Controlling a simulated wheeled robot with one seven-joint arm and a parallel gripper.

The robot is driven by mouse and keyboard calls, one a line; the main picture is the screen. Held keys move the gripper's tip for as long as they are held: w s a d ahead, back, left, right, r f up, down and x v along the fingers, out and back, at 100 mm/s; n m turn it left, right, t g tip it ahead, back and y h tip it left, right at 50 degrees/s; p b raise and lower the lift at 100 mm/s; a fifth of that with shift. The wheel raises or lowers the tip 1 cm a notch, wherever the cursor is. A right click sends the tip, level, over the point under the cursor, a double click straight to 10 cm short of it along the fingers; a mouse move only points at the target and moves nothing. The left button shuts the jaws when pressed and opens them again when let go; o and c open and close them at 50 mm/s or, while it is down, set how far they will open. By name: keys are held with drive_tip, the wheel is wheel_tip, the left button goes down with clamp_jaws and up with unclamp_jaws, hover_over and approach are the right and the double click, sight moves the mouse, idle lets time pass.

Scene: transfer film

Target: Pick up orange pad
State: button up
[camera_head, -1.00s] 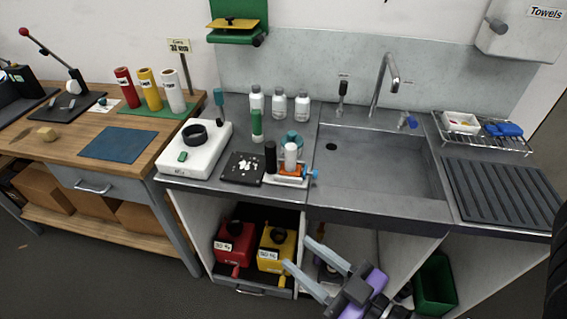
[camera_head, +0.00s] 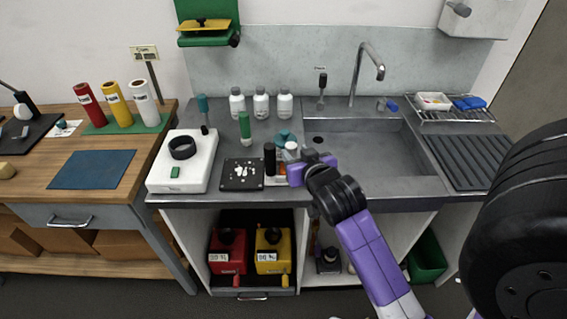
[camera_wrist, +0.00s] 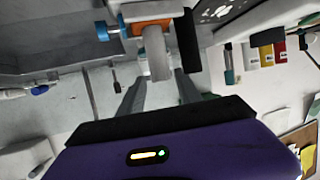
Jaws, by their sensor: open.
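The orange pad (camera_wrist: 140,28) shows in the wrist view as a strip on a small pale stand with a blue knob (camera_wrist: 102,31). A pale cylinder (camera_wrist: 157,56) and a black cylinder (camera_wrist: 187,42) stand close by it and cover part of it. In the head view only a little of the orange pad (camera_head: 281,181) shows beside my gripper (camera_head: 306,171), which hides the stand's right side. My gripper (camera_wrist: 160,82) is open, with its fingers pointing at the pale cylinder and the pad. Nothing is held.
A black tray with white pieces (camera_head: 242,174) and a white device with a dark ring (camera_head: 184,160) lie to the left. White bottles (camera_head: 261,104) and a green tube (camera_head: 245,128) stand behind. The sink (camera_head: 375,150) and its tap (camera_head: 367,72) are on the right.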

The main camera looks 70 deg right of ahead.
drive_tip(key=shift+f, duration=0.25)
drive_tip(key=shift+f+p+x, duration=0.15)
drive_tip(key=shift+p+x, duration=0.35)
drive_tip(key=shift+x, duration=1.4)
drive_tip(key=shift+f+p+x, duration=0.1)
drive_tip(key=shift+p+x, duration=0.4)
drive_tip(key=shift+x, duration=1.4)
drive_tip(key=shift+a, duration=0.15)
clamp_jaws()
